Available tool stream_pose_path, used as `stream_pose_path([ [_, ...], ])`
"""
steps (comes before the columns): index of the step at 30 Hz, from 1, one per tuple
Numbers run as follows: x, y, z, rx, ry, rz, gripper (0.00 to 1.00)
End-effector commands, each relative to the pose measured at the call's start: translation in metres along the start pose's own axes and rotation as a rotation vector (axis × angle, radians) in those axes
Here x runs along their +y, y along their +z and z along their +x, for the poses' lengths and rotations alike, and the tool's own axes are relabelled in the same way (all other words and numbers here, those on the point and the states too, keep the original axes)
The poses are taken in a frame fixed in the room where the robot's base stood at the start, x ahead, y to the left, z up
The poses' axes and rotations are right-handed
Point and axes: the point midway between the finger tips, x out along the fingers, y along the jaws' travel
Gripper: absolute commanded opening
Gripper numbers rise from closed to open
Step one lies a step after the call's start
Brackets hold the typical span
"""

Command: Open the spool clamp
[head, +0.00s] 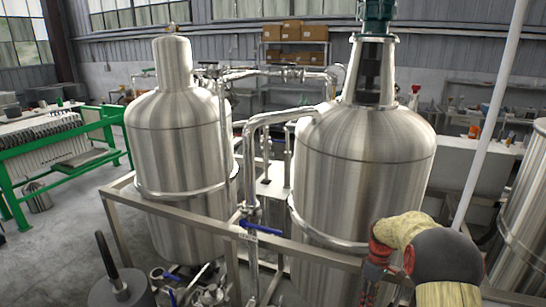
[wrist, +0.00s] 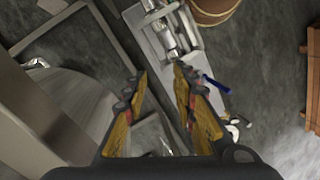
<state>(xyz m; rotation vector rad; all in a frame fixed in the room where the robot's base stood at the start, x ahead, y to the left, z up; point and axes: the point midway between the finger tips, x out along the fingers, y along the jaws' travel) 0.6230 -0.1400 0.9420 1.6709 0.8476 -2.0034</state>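I cannot single out the spool clamp with certainty. Steel piping with fittings (head: 290,72) runs between the two tanks in the head view, and more small fittings (head: 200,288) lie low between them, partly cut off by the frame. My gripper (wrist: 160,72) shows in the wrist view with its two yellow-and-dark fingers apart and nothing between them. In the head view it is at the lower right (head: 374,268), in front of the right tank, seen from the side. A blue handle (wrist: 216,84) lies beyond the right finger in the wrist view.
Two steel tanks, left (head: 180,150) and right (head: 365,165), stand behind a steel frame rail (head: 175,212). A blue-handled valve (head: 260,228) is at the rail. A green-framed press (head: 60,150) is at the left. A wooden barrel (wrist: 212,8) shows in the wrist view.

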Motion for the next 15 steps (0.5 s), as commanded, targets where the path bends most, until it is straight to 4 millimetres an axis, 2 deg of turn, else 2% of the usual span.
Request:
stream_pose_path([
  [5, -0.037, 0.022, -0.013, 0.004, 0.015, 0.244, 0.27],
  [15, -0.128, 0.061, -0.073, 0.086, 0.094, 0.582, 0.27],
])
